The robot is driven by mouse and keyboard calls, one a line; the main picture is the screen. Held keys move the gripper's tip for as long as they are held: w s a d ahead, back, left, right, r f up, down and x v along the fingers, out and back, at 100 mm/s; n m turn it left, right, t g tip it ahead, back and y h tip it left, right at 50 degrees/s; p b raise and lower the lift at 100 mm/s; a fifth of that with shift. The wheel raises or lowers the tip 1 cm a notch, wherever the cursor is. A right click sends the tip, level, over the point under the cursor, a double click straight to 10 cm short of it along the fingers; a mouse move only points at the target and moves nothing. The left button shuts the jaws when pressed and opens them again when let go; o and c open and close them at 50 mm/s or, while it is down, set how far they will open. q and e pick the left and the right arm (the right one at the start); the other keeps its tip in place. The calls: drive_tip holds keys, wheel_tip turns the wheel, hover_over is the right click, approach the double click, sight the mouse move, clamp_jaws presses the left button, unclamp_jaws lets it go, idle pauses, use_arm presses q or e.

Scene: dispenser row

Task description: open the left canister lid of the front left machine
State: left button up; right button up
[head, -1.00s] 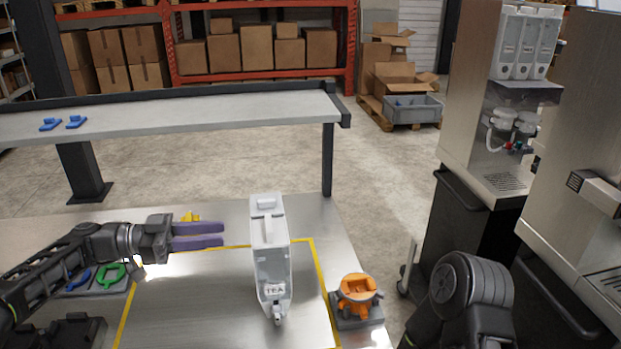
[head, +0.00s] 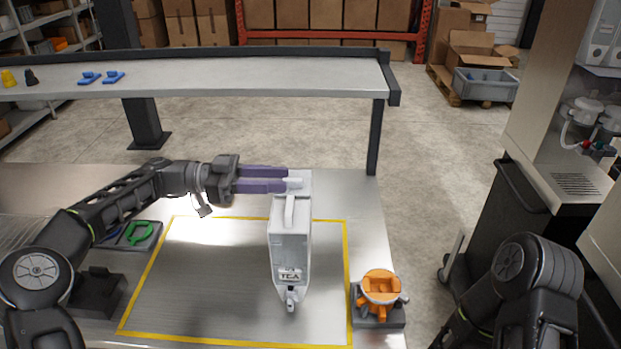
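A white canister (head: 289,240) labelled TEA stands upright on the metal table, inside a yellow outline, its spout towards me. Its lid (head: 291,212) is at the top and looks closed. A small white raised part (head: 294,184) shows at the far end of its top. My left gripper (head: 287,180) has purple fingers that reach in from the left. Their tips are at that raised part; contact and finger gap cannot be told. My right arm shows at the lower right, but its gripper is out of view. The machine (head: 565,125) at the right edge is partly cut off.
An orange part (head: 380,287) sits in a dark holder right of the canister. A green part (head: 138,232) lies on a dark tray to the left. A raised shelf (head: 240,76) with blue parts (head: 101,77) runs behind. The outlined area left of the canister is clear.

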sight(309, 187)
use_arm(q)
drive_tip(key=d+p, duration=0.2)
drive_tip(key=d, duration=0.4)
drive_tip(key=shift+d+r+p, duration=0.1)
drive_tip(key=shift+d+p, duration=0.3)
drive_tip(key=shift+d, duration=0.3)
drive_tip(key=shift+c, duration=0.4)
clamp_jaws()
idle(0.4)
